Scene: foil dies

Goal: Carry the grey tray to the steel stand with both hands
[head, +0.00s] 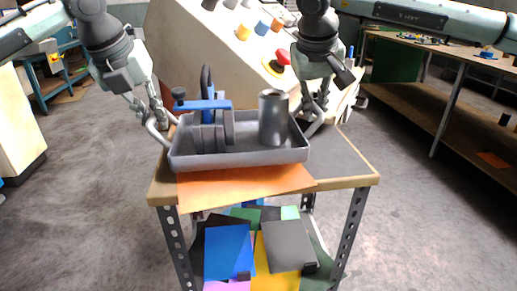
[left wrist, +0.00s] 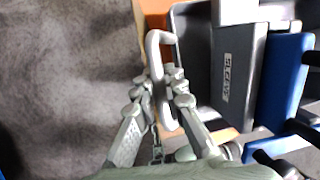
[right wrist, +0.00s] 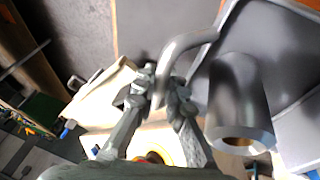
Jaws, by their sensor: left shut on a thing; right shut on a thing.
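The grey tray (head: 240,158) sits on or just above a small wooden-topped stand, over an orange sheet; I cannot tell whether it touches. It holds a blue and dark grey clamp-like device (head: 208,125) and a dark upright cylinder (head: 273,118). My left gripper (head: 157,112) is shut on the tray's left handle (left wrist: 160,75). My right gripper (head: 317,105) is shut on the tray's right handle (right wrist: 182,48). The cylinder (right wrist: 238,95) and the tray's inner floor also show in the right wrist view. I cannot make out which piece of furniture is the steel stand.
The stand's top (head: 347,163) has a bare dark mat at right. Coloured sheets (head: 228,252) lie on its lower shelf. A control console (head: 225,35) with a red button stands close behind. A long workbench (head: 455,55) is at right. Concrete floor is open on both sides.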

